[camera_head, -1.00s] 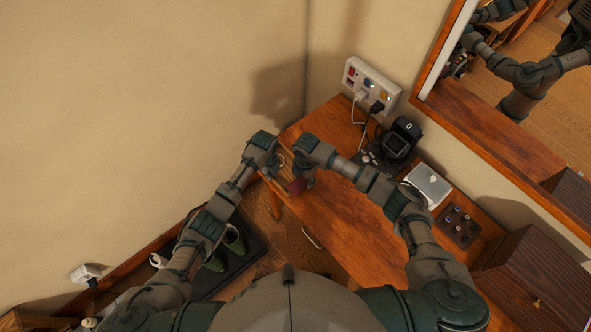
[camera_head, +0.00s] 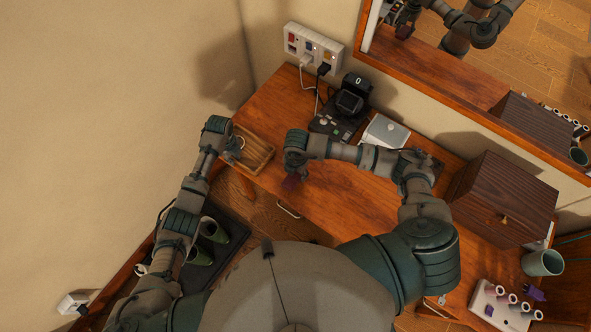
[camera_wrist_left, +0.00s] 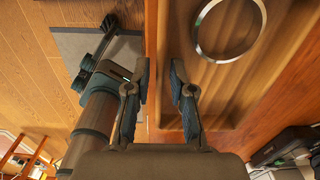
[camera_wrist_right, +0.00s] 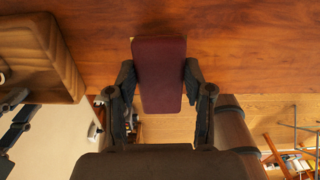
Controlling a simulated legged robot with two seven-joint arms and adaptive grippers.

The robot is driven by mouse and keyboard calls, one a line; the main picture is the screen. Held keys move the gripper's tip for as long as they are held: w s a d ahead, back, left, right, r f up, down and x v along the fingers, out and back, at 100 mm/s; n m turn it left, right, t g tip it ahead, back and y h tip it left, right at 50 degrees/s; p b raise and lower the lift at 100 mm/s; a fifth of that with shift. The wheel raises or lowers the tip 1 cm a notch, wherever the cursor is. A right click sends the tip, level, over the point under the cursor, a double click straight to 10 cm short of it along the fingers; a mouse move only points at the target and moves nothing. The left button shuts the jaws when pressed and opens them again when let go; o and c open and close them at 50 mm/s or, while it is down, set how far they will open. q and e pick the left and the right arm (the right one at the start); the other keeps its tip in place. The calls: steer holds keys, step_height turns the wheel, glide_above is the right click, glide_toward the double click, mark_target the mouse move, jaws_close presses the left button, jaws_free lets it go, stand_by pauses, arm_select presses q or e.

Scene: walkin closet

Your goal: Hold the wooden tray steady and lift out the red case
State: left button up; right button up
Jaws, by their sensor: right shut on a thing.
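The wooden tray (camera_head: 262,164) sits at the left end of the desk. A silver ring (camera_wrist_left: 204,48) lies in it. My left gripper (camera_head: 232,150) is at the tray's left side. In the left wrist view its fingers (camera_wrist_left: 162,75) are apart, with the tray's side edge lined up between them; I cannot tell whether they touch it. My right gripper (camera_head: 292,172) is shut on the dark red case (camera_wrist_right: 160,70), which also shows in the head view (camera_head: 291,184). The case is out of the tray, to its right, over the desk's front part.
A black charging stand (camera_head: 346,106), a silver-white box (camera_head: 385,132) and a power strip (camera_head: 313,47) are along the back. A dark wooden cabinet (camera_head: 503,200) stands at the right. The desk front (camera_head: 345,200) is clear. Green shoes (camera_head: 211,232) are on a floor mat.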

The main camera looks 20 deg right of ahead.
arm_select(q)
steer(key=shift+o, duration=0.2)
step_height(320, 180, up, 12)
stand_by(0.5)
steer(key=shift+d+f, duration=0.1)
